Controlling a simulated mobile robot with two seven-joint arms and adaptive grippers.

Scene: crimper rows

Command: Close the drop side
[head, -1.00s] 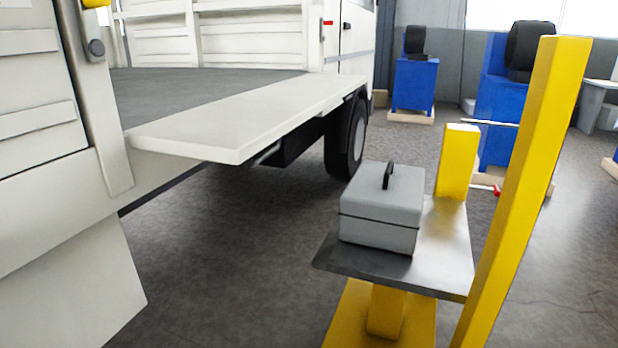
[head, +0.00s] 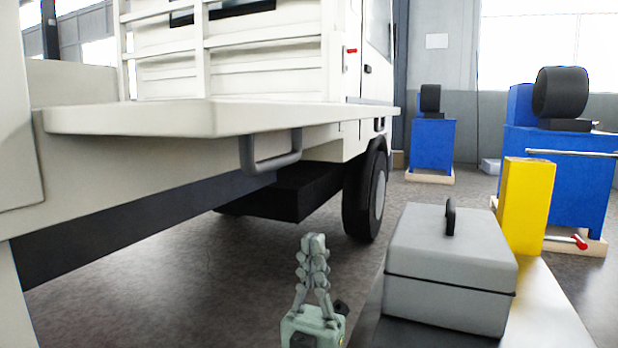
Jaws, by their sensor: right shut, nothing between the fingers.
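The drop side (head: 150,118) of the white truck bed is folded down and sticks out level from the bed's edge. A grey bar handle (head: 272,158) hangs under its outer edge. My right gripper (head: 314,240) points up at the bottom middle, below the drop side and apart from it. Its fingers are together with nothing between them. My left gripper is not in view.
A grey toolbox (head: 450,265) stands on a metal shelf (head: 560,300) close to the right of my right gripper. A yellow post (head: 527,205) rises behind it. Blue machines (head: 432,145) stand farther back. Dark floor lies open under the drop side.

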